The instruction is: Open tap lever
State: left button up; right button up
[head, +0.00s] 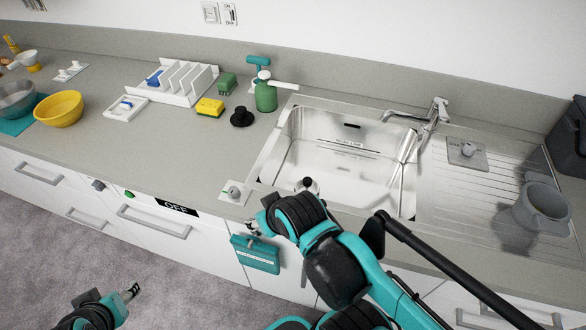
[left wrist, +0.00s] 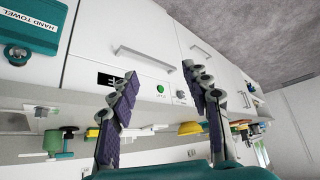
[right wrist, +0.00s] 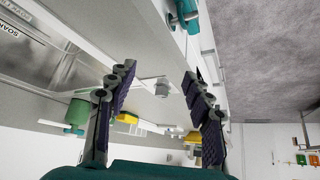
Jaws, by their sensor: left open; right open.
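The tap (head: 430,116) is a chrome mixer behind the right part of the sink, its spout reaching left over the basin. Its lever (head: 441,104) is on top of the tap body. Whether it is lifted is too small to tell. My right gripper (head: 252,225) is at the counter's front edge, left of the sink and well away from the tap. It is open and empty in the right wrist view (right wrist: 160,76). My left gripper (head: 133,291) is low in front of the drawers, open and empty in the left wrist view (left wrist: 158,74). Neither wrist view shows the tap.
The steel sink (head: 345,150) is partly covered by my right arm.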

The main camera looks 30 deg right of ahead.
aim_at(441, 104)
jog(key=z, duration=2.1)
jog(key=i+l+z, duration=0.1)
jog(key=l+z, duration=0.25)
